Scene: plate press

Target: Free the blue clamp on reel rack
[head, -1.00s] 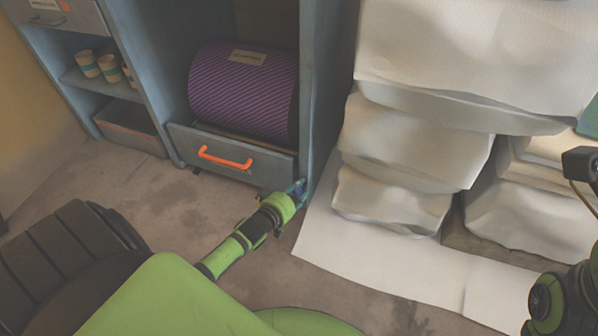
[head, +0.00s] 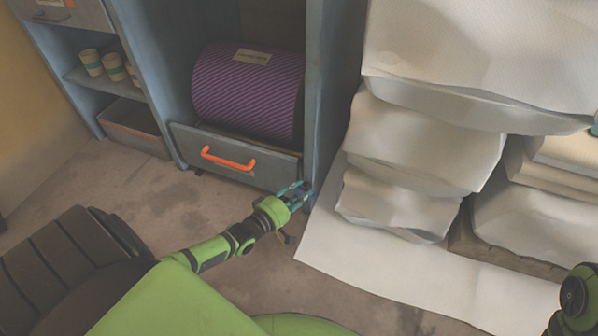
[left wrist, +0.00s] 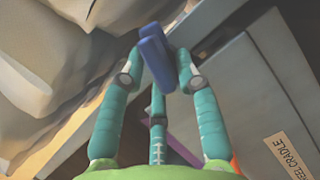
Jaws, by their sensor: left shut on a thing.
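The blue clamp (left wrist: 158,60) shows in the left wrist view between the tips of my left gripper's teal fingers (left wrist: 155,75). The gripper is shut on it. Behind it is the grey-blue reel rack (left wrist: 255,95); I cannot tell whether the clamp still touches the rack. In the head view, my left gripper (head: 297,194) is low at the front right corner of the reel rack (head: 324,90), beside the foot of its right post. The clamp is too small there to make out clearly. My right gripper is out of view; only part of its arm shows at the lower right.
A purple striped reel (head: 248,95) sits in the rack above a drawer with an orange handle (head: 229,158). Paper stacks (head: 430,135) and a white sheet (head: 400,270) lie right of the rack. Bare floor (head: 150,215) lies in front of the rack.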

